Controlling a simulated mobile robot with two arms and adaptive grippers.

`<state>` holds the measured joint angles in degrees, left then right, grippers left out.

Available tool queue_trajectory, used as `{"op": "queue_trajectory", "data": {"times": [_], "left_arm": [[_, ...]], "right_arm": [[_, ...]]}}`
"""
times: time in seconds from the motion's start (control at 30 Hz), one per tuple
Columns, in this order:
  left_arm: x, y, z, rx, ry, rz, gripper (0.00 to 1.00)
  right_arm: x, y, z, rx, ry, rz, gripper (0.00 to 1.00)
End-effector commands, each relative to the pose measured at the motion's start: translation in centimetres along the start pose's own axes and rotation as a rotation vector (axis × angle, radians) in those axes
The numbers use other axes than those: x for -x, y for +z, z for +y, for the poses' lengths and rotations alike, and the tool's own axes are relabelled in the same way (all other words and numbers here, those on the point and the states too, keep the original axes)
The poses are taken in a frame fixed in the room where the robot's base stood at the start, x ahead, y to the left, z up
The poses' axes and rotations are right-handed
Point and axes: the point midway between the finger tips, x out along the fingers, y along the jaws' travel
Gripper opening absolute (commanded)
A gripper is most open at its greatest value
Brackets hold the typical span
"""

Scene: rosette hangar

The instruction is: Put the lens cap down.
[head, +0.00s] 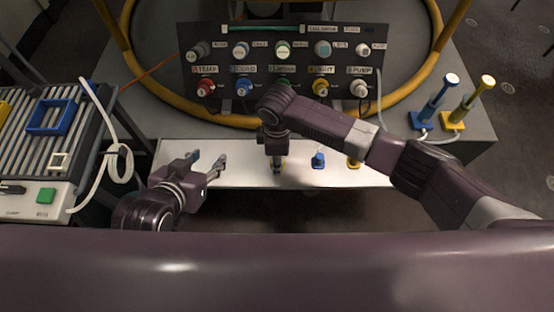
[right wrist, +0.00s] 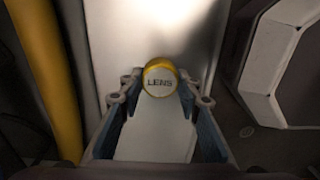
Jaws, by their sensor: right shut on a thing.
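The lens cap (right wrist: 160,82) is a round cap with a yellow rim and a pale face reading "LENS". In the right wrist view it sits between the fingertips of my right gripper (right wrist: 160,98), which is shut on it. In the head view my right gripper (head: 277,163) points down over the white shelf (head: 240,177) in front of the panel, and mostly hides the cap. Whether the cap touches the shelf cannot be told. My left gripper (head: 207,161) is open and empty over the shelf's left part.
A blue plug (head: 318,160) and a yellow one (head: 353,162) stand on the shelf right of my right gripper. Behind is a black panel (head: 225,62) with labelled, coloured connectors. A ribbed bench (head: 45,150) with a blue frame (head: 50,117) is left; blue (head: 432,108) and yellow (head: 470,103) posts are right.

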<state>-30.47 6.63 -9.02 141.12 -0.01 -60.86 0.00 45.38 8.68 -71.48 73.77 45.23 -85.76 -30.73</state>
Motion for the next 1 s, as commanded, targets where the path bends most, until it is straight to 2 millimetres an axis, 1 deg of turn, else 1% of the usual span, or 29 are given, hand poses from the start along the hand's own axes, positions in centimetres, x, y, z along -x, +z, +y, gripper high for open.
{"op": "queue_trajectory", "data": {"times": [0.1,0.13,0.27,0.53,0.67,0.87,1.0], "left_arm": [[0.0,0.0,0.0,0.0,0.0,0.001,0.4],[0.0,0.0,0.0,0.0,0.0,0.001,0.4],[0.0,0.0,0.0,0.0,0.0,0.001,0.4],[0.0,0.0,0.0,0.0,-0.001,0.0,0.4],[0.1,0.4,-0.1,0.0,-0.001,-0.02,0.4],[1.3,4.2,-0.5,0.004,-0.009,-0.179,0.4],[2.8,7.3,-0.8,0.007,-0.017,-0.316,0.4]], "right_arm": [[-0.1,0.0,0.0,0.0,-0.001,0.0,0.0],[-0.1,0.0,0.0,0.0,0.0,0.0,0.35],[-0.1,0.0,0.0,0.0,-0.001,0.0,0.49],[0.0,0.0,0.0,0.0,0.0,0.0,0.49],[0.5,0.0,0.0,-0.001,0.0,0.0,0.49],[2.4,0.0,0.0,-0.001,0.0,0.002,0.49],[4.1,-0.1,0.0,0.0,0.0,0.002,0.49]]}}
